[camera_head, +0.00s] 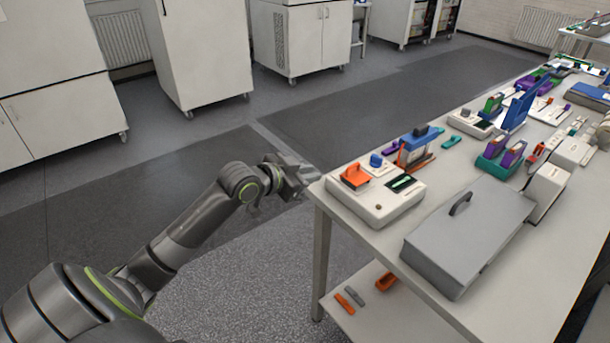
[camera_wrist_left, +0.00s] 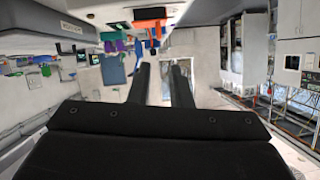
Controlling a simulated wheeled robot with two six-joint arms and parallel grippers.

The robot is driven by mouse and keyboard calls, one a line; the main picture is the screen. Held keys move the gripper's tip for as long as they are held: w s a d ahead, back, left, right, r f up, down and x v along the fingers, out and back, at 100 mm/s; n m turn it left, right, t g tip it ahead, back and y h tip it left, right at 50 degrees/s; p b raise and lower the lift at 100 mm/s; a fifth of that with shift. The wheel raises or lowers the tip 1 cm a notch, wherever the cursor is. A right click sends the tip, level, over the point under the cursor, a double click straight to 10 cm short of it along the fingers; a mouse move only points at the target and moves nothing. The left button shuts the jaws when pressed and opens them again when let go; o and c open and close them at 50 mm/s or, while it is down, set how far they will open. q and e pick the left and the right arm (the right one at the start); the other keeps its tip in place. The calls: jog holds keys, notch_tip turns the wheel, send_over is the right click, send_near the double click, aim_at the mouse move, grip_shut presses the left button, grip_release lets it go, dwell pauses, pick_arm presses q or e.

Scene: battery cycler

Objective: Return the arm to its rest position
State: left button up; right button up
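My left arm (camera_head: 190,235) reaches in from the lower left. Its gripper (camera_head: 303,178) hangs in the air over the floor, just off the left corner of the workbench (camera_head: 470,310), close to the white device with the orange cover (camera_head: 375,205). In the left wrist view, the two dark fingers of the gripper (camera_wrist_left: 162,75) stand apart with a gap between them and nothing held. My right arm and gripper are not in view.
A grey lidded case (camera_head: 470,235) lies on the bench. A blue upright panel (camera_head: 522,103) and several coloured holders stand further back. Orange and grey pieces lie on the lower shelf (camera_head: 385,325). White cabinets (camera_head: 200,50) line the back; the floor left of the bench is clear.

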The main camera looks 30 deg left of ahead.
pick_arm(q)
jog(key=shift+s+r, duration=0.2)
jog(key=shift+s, duration=0.25)
jog(key=s+a+f+n+g+y, duration=0.15)
jog(key=a+f, duration=0.25)
jog(key=f, duration=0.7)
jog(key=s+a+f+n+g+y, duration=0.1)
jog(key=s+a+f+n+y, duration=0.2)
jog(key=f, duration=0.8)
jog(key=s+a+f+n+g, duration=0.1)
jog(key=s+f, duration=0.4)
jog(key=f, duration=0.3)
jog(key=s+a+f+n+g, duration=0.15)
jog(key=s+f, duration=0.25)
jog(key=f, duration=0.4)
jog(key=s+d+f+g+y, duration=0.1)
jog(key=s+d+f+g, duration=0.25)
jog(key=s+f, duration=1.05)
jog(key=s+d+f+g, duration=0.1)
jog(key=s+d+f, duration=0.2)
jog(key=s, duration=0.7)
jog(key=s+d+f+m+g, duration=0.1)
jog(key=s+d+f+g, duration=0.1)
jog(key=s+d, duration=0.4)
jog(key=s+f, duration=0.1)
jog(key=s, duration=0.4)
jog(key=shift+s+d+f+h, duration=0.2)
jog(key=shift+s+f+h, duration=0.1)
jog(key=shift+f+h, duration=0.1)
